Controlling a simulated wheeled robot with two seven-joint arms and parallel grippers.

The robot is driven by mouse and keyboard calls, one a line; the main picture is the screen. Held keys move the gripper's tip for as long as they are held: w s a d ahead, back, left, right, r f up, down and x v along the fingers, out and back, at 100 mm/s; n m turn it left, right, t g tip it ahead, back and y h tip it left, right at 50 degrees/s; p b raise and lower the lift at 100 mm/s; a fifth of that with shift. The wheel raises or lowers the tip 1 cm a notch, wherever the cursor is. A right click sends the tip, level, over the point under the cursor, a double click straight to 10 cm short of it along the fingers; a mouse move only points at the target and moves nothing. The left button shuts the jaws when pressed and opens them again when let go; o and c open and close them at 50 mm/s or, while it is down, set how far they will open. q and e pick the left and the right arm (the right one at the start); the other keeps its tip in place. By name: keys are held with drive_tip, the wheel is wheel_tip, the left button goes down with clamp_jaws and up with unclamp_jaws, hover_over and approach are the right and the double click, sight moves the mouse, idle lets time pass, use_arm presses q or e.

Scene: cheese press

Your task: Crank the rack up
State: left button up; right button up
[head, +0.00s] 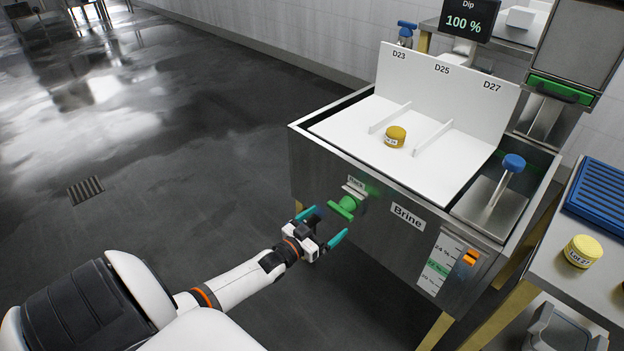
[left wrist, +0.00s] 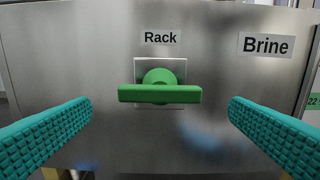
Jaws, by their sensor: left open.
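A green crank handle (head: 345,207) sits on the front of the steel brine tank (head: 380,231), under a small "Rack" label. In the left wrist view the handle's crossbar (left wrist: 160,94) lies level, on a pale square plate. My left gripper (head: 321,225) is open just in front of the handle. Its teal fingers stand wide on either side of the crossbar, apart from it. The white rack (head: 440,172) shows at the top of the tank, with slots marked D23, D25 and D27. A yellow cheese (head: 395,137) sits on it. My right gripper is not in view.
A display (head: 465,22) above the tank reads "Dip 100 %". A blue-knobbed lever (head: 513,163) stands at the tank's right end. A scale with an orange marker (head: 470,257) is on the front. Another yellow cheese (head: 582,251) sits on the right-hand table.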

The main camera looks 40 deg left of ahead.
use_arm(q)
drive_tip(key=s, duration=0.5)
drive_tip(key=shift+s+a, duration=0.2)
drive_tip(key=shift+a, duration=0.05)
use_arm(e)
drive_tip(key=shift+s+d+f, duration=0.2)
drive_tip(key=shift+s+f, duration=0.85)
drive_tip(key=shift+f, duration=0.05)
